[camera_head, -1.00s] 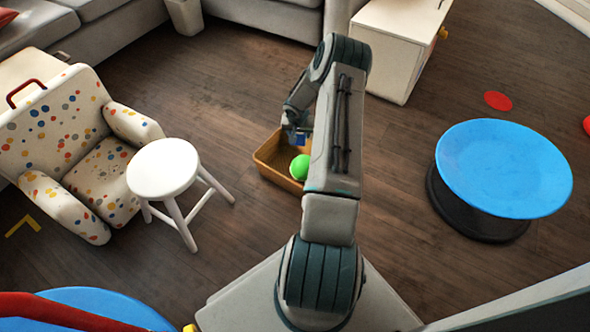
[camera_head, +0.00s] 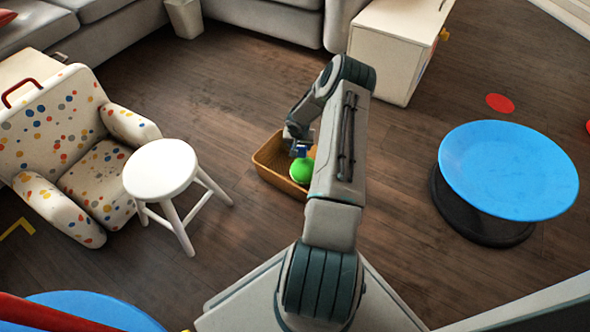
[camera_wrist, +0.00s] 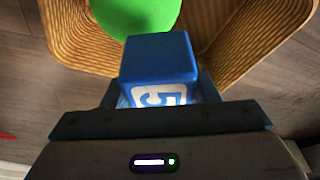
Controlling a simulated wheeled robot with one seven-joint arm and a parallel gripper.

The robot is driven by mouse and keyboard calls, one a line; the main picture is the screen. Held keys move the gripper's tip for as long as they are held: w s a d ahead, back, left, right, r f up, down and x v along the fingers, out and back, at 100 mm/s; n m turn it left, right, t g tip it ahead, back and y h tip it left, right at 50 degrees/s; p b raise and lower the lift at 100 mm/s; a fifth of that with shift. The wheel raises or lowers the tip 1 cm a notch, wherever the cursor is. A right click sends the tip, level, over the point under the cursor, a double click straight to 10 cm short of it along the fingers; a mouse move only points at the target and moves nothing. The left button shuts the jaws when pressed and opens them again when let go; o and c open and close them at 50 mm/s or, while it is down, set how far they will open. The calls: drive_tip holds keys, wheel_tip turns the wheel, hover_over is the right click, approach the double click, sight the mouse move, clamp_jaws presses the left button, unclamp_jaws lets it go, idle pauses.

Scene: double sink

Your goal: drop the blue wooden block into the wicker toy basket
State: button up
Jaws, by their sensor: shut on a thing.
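The blue wooden block (camera_wrist: 158,62), with a white figure on one face, is held in my gripper (camera_wrist: 160,98). In the head view a small bit of the blue block (camera_head: 299,152) shows below my gripper (camera_head: 299,145). The wicker toy basket (camera_head: 268,161) stands on the floor, partly hidden by my arm. In the wrist view the basket (camera_wrist: 250,45) spreads beyond the block, which appears above or inside its opening; the exact height is unclear. A green ball (camera_head: 302,169) lies in the basket.
A white stool (camera_head: 160,168) and a dotted armchair (camera_head: 90,150) stand left of the basket. A white cabinet (camera_head: 385,55) stands behind. The floor around the basket is clear.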

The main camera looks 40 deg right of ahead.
drive_tip(key=o, duration=1.1)
drive_tip(key=p+v, duration=0.5)
drive_tip(key=v, duration=0.8)
drive_tip(key=shift+s+r, duration=0.15)
drive_tip(key=shift+r, duration=0.25)
